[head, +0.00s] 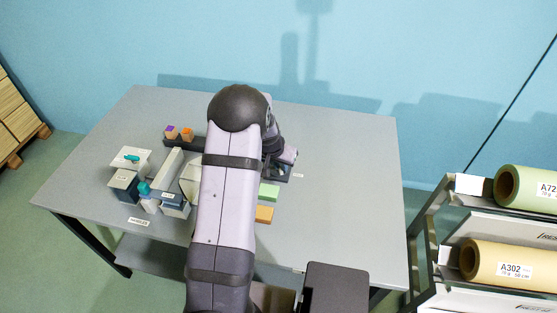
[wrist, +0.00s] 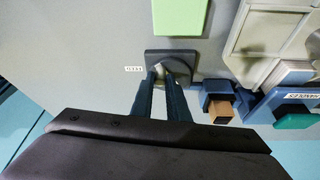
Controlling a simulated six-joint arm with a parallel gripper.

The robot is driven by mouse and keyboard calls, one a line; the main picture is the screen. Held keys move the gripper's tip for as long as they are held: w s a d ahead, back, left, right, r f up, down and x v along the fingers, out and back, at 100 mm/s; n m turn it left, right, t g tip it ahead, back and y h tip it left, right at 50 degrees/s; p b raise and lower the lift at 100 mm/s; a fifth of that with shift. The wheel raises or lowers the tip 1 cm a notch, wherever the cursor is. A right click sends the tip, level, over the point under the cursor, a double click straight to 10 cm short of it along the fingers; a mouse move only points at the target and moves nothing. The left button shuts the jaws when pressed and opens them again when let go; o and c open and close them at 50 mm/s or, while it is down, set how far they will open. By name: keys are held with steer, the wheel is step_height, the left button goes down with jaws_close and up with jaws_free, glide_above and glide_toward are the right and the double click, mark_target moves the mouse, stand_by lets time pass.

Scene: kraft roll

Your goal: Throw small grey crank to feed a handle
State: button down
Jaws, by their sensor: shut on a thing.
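My gripper (wrist: 170,76) points down at a dark square pad (wrist: 154,54) in the wrist view. It is shut on a small pale grey piece (wrist: 172,66), mostly hidden between the fingers. I cannot tell whether this piece is the small grey crank or whether it touches the pad. In the head view my arm hides the fingertips, and the pad (head: 284,178) shows only in part, right of the arm. A blue holder (wrist: 220,116) with a brown block (wrist: 221,104) stands right of my gripper in the wrist view. Beside it is a blue box with a label (wrist: 300,95).
A green block (wrist: 180,14) lies close to the pad; an orange block (head: 264,214) lies nearer the table's front. A pale chute-like device (head: 167,165) and boxes with teal parts (head: 144,188) stand left of my arm. The table's right side is clear.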

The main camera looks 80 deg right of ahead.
steer(key=p, duration=0.1)
steer(key=n+p, duration=0.1)
steer(key=p, duration=0.1)
steer(key=shift+s+d+r, duration=0.1)
steer(key=shift+s+r, duration=0.1)
steer(key=shift+r, duration=0.1)
steer(key=shift+n+t+p, duration=0.3)
steer(key=shift+p, duration=0.45)
steer(key=shift+s+d+f+n+p, duration=0.15)
steer(key=shift+f+n+p, duration=0.15)
steer(key=shift+p, duration=0.5)
steer(key=c, duration=1.7)
jaws_free()
steer(key=shift+b+v, duration=1.35)
steer(key=shift+v, duration=2.35)
